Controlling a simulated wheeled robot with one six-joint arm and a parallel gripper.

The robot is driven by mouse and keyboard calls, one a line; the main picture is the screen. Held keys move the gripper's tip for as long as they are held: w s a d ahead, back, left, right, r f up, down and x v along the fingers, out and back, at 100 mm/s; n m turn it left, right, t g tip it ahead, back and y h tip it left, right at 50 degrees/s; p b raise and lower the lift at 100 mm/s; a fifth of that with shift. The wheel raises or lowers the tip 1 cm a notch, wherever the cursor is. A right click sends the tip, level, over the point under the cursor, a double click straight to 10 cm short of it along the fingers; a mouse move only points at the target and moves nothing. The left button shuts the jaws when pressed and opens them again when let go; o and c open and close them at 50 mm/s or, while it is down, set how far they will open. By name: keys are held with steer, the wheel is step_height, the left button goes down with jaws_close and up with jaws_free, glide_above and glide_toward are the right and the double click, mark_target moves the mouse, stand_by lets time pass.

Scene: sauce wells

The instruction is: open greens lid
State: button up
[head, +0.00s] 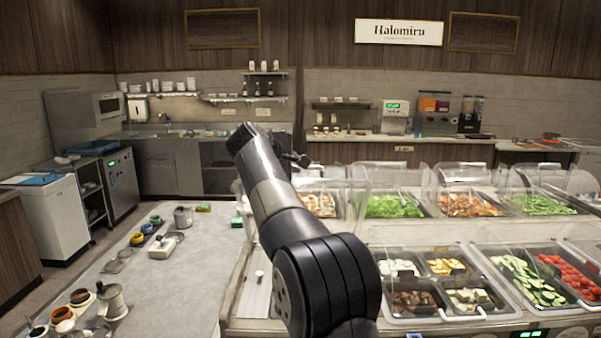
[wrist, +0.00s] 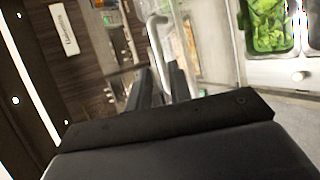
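The leafy greens (head: 395,206) fill a pan in the back row of the food counter in the head view. They also show at the top right of the wrist view (wrist: 268,25). A clear curved lid (head: 405,177) stands at the pan; its exact angle is hard to tell. My gripper (head: 297,160) is left of the greens, partly hidden behind my arm. In the wrist view, my gripper's two dark fingers (wrist: 162,82) look apart. A pale curved handle (wrist: 155,40) reaches down to the gap between them; I cannot tell whether they touch it.
Clear lids also stand over neighbouring pans, with shredded food (head: 470,206) and green beans (head: 541,204) to the right. A grey worktop (head: 185,275) with small pots lies left.

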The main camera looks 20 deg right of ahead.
steer(key=v, duration=0.3)
steer(key=shift+s+a+r, duration=0.15)
steer(key=shift+s+a, duration=0.05)
steer(key=shift+s, duration=0.05)
steer(key=p+x, duration=0.2)
steer(key=x, duration=0.8)
steer(key=shift+w+d+p, duration=0.25)
steer(key=shift+w+p, duration=0.05)
steer(key=shift+p, duration=0.05)
steer(key=shift+f, duration=0.25)
steer(key=shift+s, duration=0.2)
